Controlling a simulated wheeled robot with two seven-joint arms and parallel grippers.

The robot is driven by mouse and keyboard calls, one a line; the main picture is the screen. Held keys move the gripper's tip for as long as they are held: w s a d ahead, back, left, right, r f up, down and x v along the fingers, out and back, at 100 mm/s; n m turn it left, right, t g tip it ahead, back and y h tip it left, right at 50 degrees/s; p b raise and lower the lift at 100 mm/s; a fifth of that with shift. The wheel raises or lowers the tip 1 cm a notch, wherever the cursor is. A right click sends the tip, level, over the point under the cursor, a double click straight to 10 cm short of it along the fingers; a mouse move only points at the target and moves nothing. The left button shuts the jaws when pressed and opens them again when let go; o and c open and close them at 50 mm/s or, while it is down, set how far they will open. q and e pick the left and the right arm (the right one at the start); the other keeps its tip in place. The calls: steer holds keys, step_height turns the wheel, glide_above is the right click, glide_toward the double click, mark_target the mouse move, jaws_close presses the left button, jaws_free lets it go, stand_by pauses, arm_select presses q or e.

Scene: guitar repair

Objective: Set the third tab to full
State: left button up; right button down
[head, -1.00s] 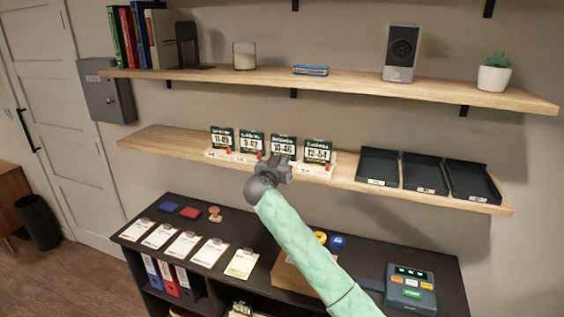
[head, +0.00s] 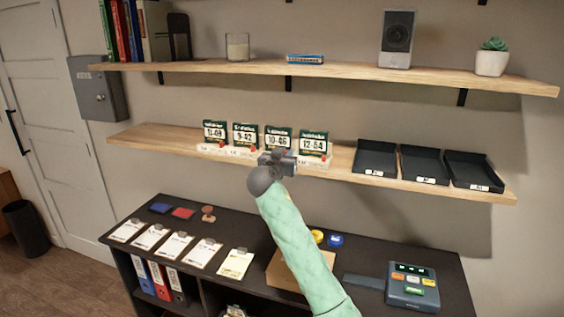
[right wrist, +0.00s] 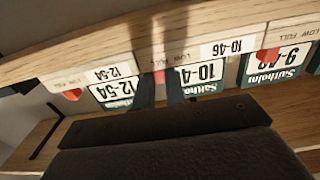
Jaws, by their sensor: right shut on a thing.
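Four string packs stand in a row on the middle shelf, each behind a white strip with a red tab. The third pack, 10-46 (head: 278,139), shows upside down in the right wrist view (right wrist: 200,78). Its red tab (right wrist: 158,77) sits between the two dark fingers of my right gripper (right wrist: 160,92). In the head view my right gripper (head: 284,155) is at the front of that strip, shut on the tab and partly hiding it. The strip's LOW and FULL marks (right wrist: 180,60) are small; I cannot tell exactly where the tab stands. My left gripper is not in view.
The 12-54 pack (head: 314,143) and the 9-42 pack (head: 245,135) stand close on either side. Black trays (head: 376,158) fill the shelf's right. An upper shelf (head: 340,71) runs above; a dark cabinet (head: 330,262) with clipboards and a keypad device (head: 412,288) stands below.

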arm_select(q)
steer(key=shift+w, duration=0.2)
arm_select(e)
steer(key=shift+d, duration=0.1)
steer(key=c, duration=1.7)
jaws_free()
steer(key=shift+o, duration=1.3)
steer(key=shift+s+d, duration=0.1)
steer(key=shift+d, duration=0.1)
arm_select(q)
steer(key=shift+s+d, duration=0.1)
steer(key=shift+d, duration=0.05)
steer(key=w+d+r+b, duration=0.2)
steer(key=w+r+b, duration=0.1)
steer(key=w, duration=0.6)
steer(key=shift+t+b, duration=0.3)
steer(key=shift+b, duration=0.3)
arm_select(e)
steer(key=v, duration=0.7)
steer(key=shift+s+a, duration=0.15)
steer(key=shift+s, duration=0.2)
